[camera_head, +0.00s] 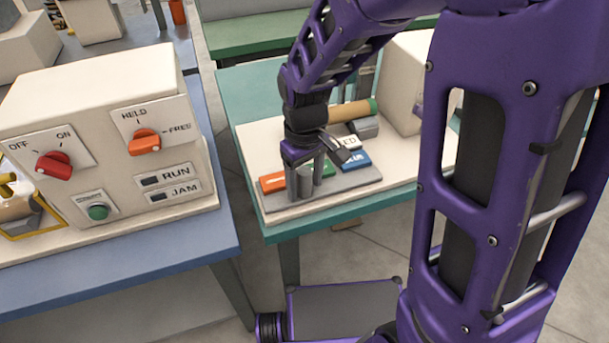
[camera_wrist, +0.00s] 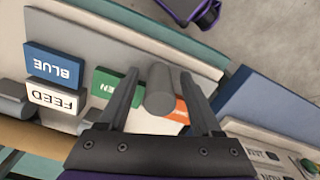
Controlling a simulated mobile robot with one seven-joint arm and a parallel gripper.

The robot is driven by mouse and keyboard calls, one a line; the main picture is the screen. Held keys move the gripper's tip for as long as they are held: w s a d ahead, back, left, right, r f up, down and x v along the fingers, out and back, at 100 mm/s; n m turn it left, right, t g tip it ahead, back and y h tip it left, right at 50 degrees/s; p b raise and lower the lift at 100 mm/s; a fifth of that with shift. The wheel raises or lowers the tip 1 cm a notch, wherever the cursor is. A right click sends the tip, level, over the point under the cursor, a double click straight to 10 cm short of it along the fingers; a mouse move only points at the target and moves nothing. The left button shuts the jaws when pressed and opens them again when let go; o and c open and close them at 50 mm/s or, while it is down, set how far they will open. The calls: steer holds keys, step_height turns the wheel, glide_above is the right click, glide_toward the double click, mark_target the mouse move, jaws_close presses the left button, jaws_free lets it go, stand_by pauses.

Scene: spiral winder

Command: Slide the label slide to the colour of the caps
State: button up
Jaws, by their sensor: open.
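The label slide shows as an upright grey round knob (camera_head: 304,179) on a grey plate (camera_head: 350,187). Along the plate are an orange label (camera_head: 272,182), a green label (camera_wrist: 108,84) and a blue label (camera_head: 356,160) reading BLUE. In the wrist view the knob (camera_wrist: 160,92) stands between the green and orange labels, partly covering the orange one (camera_wrist: 181,108). My gripper (camera_wrist: 161,75) is open, with one finger on each side of the knob; contact is not clear. A tan tube (camera_head: 348,112) behind has a green end (camera_head: 374,106), possibly a cap.
A white FEED label (camera_wrist: 54,97) sits beside the blue one. A cream control box (camera_head: 90,130) stands left on a blue table (camera_head: 190,255), with a red OFF/ON knob (camera_head: 53,165) and an orange HELD/FREE knob (camera_head: 144,141). A floor gap separates the tables.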

jaws_close()
stand_by(1.3)
